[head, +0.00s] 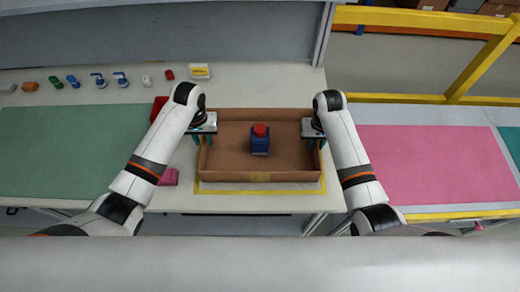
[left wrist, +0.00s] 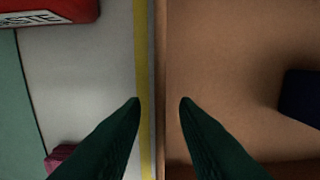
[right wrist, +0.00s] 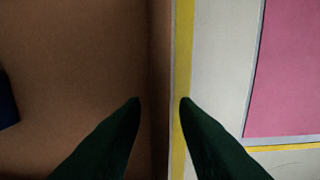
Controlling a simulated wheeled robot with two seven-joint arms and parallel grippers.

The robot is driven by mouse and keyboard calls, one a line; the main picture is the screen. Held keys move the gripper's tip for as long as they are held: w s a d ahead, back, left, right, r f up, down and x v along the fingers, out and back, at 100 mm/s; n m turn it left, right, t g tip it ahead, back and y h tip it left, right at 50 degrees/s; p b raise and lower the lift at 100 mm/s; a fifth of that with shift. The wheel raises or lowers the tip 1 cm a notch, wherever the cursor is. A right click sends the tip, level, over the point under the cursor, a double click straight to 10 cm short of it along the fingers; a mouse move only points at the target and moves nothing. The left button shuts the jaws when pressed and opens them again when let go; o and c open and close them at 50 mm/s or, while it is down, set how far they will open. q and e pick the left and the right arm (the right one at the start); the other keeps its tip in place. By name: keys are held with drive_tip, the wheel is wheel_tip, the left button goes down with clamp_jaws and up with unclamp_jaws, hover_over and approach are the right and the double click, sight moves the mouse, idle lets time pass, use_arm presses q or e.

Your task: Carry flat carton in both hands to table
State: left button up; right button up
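The flat carton (head: 225,165) is a shallow open brown box on the table (head: 240,200), within a yellow outlined area. A blue item with a red top (head: 260,140) stands inside it. My left gripper (head: 199,138) is at the carton's left wall, and my right gripper (head: 314,138) is at its right wall. In the left wrist view the open fingers (left wrist: 160,102) are on either side of the left wall (left wrist: 160,60). In the right wrist view the open fingers (right wrist: 160,102) are on either side of the right wall (right wrist: 160,60). Both have visible gaps.
A green mat (head: 70,150) lies to the left and a pink mat (head: 435,165) to the right. Several small parts (head: 97,80) line the back left. A red bin (head: 159,108) and a magenta block (head: 169,177) are left of the carton. A yellow rail (head: 420,18) is at back right.

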use_arm(q)
wheel_tip(320, 180, up, 8)
drive_tip(key=shift+r, duration=0.15)
use_arm(e)
wheel_tip(320, 180, up, 12)
idle(0.4)
use_arm(q)
drive_tip(key=shift+s, duration=0.1)
use_arm(e)
drive_tip(key=shift+s+f, duration=0.1)
idle(0.3)
